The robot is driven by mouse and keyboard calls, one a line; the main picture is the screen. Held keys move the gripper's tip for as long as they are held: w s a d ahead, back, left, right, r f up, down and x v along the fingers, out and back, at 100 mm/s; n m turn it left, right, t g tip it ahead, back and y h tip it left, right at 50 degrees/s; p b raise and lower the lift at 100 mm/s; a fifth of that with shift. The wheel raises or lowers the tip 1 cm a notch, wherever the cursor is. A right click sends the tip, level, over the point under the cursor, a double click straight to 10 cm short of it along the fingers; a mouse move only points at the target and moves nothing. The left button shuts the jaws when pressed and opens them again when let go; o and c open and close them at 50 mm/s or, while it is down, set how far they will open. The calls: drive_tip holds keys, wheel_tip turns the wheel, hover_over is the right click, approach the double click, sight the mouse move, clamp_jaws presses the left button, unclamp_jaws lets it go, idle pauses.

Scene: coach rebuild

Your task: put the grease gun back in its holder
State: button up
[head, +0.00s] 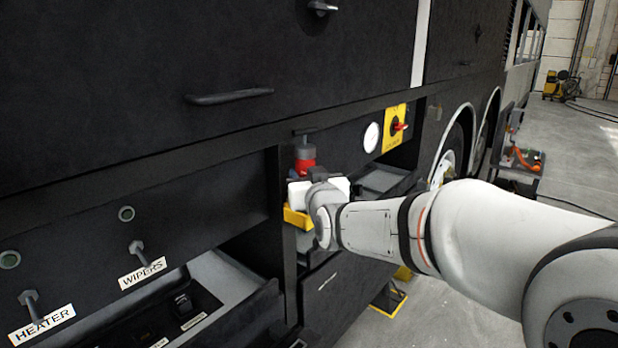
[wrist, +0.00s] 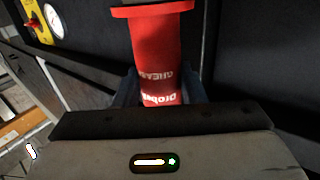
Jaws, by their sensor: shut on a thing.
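The grease gun is a red cylinder with a grey upper part (head: 305,156), seen in the head view in front of the coach's dark side panel. My gripper (head: 312,177) is at its lower part, below the grey part. In the wrist view the red body (wrist: 160,45) with white lettering stands between the two dark fingers of my gripper (wrist: 160,92), which are shut on it. A yellow piece (head: 296,218) shows just below my gripper; I cannot tell whether it is the holder. The lower end of the grease gun is hidden by my gripper.
An open drawer (head: 225,278) with switches juts out at lower left. A grey tray (head: 382,181) is just right of my gripper. A yellow plate with a red switch (head: 397,127) and a round white gauge (head: 371,137) are on the panel.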

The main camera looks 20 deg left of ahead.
idle(0.3)
drive_tip(key=o, duration=1.1)
drive_tip(key=shift+f, duration=0.1)
drive_tip(key=shift+o, duration=0.2)
drive_tip(key=shift+f, duration=0.1)
drive_tip(key=b+v, duration=0.2)
drive_tip(key=v, duration=0.6)
drive_tip(key=s+d+f+m+g+h+p, duration=0.1)
drive_tip(key=d+f+g+h, duration=0.15)
drive_tip(key=d+f, duration=0.4)
drive_tip(key=s+d+f+m+g+h+p, duration=0.1)
drive_tip(key=s+d+f+m+g+h, duration=0.15)
drive_tip(key=d, duration=0.75)
drive_tip(key=s+d+f+m+g+h, duration=0.1)
drive_tip(key=s+d+f+g+h, duration=0.1)
drive_tip(key=s+d, duration=0.5)
drive_tip(key=s+d+f+m+g+h+p, duration=0.1)
drive_tip(key=s+d+f+g, duration=0.4)
drive_tip(key=s, duration=0.5)
drive_tip(key=d+f+m+h, duration=0.1)
drive_tip(key=d+f, duration=0.1)
drive_tip(key=d, duration=0.1)
drive_tip(key=shift+h, duration=0.3)
